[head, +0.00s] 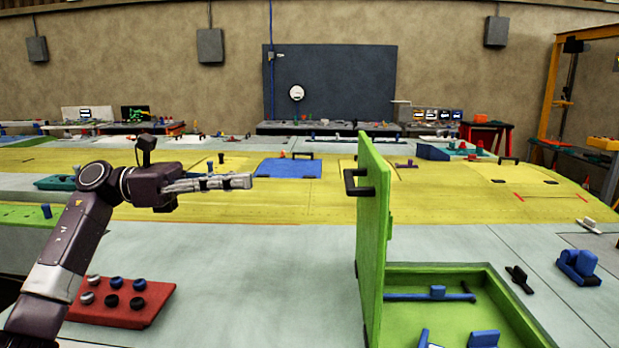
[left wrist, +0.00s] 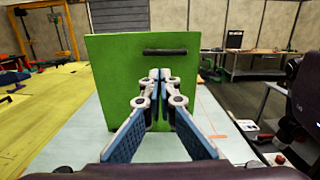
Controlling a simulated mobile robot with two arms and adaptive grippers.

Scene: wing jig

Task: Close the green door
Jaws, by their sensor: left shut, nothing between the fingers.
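The green door (head: 372,225) stands upright, open, on the left side of a green-framed compartment (head: 480,283) in the head view. A black handle (head: 353,183) is on its left face near the top. In the left wrist view the door (left wrist: 115,80) faces the camera, with its handle (left wrist: 165,51) above the fingertips. My left gripper (head: 250,181) is shut and empty, left of the door with a gap between them in the head view. Its closed fingers (left wrist: 160,75) point at the door in the left wrist view. My right gripper is not in view.
Inside the compartment are a blue bar (head: 415,297) and blue blocks. A red tray with several round knobs (head: 120,302) lies at the lower left. A blue clamp (head: 578,265) sits to the right.

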